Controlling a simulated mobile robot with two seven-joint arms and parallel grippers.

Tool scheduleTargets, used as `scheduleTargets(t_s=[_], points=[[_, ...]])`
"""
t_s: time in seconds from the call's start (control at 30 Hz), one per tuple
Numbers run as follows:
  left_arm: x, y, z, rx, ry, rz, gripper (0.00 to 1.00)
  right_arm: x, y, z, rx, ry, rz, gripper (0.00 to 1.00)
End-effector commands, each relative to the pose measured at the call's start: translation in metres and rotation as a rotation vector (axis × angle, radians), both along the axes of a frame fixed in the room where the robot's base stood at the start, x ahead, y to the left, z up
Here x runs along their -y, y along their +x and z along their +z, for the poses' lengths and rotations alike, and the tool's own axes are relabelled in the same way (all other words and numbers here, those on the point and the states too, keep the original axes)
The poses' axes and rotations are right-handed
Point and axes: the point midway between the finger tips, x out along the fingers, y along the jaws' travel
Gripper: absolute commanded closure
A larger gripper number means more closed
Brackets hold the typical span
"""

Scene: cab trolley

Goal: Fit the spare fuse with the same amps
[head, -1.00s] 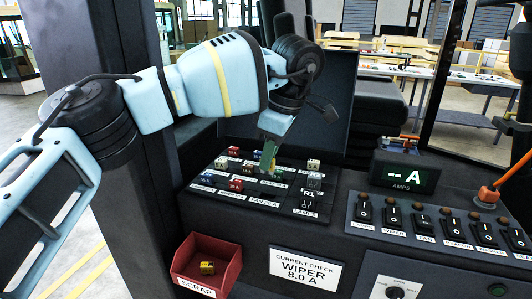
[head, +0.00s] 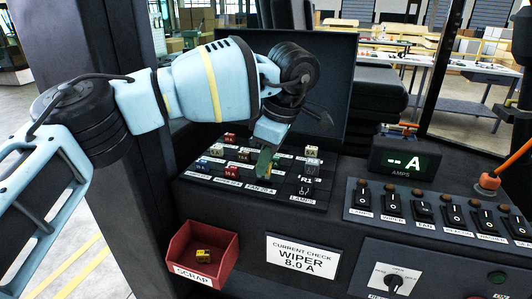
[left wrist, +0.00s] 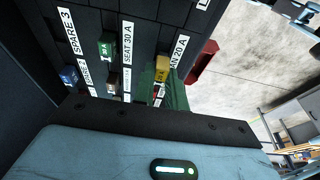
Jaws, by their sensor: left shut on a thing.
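My left gripper (head: 264,166) is over the front row of the fuse panel (head: 185,180), near the FAN 20 A label (head: 261,188). In the left wrist view its green fingers are shut on a yellow fuse (left wrist: 161,70) beside that label. I cannot tell whether the fuse is seated or just above its slot. A green 30 A fuse (left wrist: 106,46) is by the SEAT 30 A label, and a blue fuse (left wrist: 69,75) lies further left. Another yellow fuse (head: 203,256) lies in the red scrap bin (head: 222,272). My right gripper is not in view.
Red fuses (head: 231,139) and a pale fuse (head: 312,151) stand in the panel, close around the gripper. The raised dark lid (head: 335,80) is behind. To the right are the amps display (head: 408,160) and a row of switches (head: 421,212). A card reads WIPER 8.0 A (head: 302,258).

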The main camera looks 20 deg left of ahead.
Motion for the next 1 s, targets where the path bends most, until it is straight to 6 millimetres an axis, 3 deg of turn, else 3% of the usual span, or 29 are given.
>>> scheduleTargets(t_s=[0.33, 1.0], points=[[0.000, 0.000, -0.011, 0.001, -0.001, 0.000, 1.00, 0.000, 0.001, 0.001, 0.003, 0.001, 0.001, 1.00], [0.000, 0.000, -0.013, 0.001, -0.001, 0.000, 1.00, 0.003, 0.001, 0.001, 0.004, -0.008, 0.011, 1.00]])
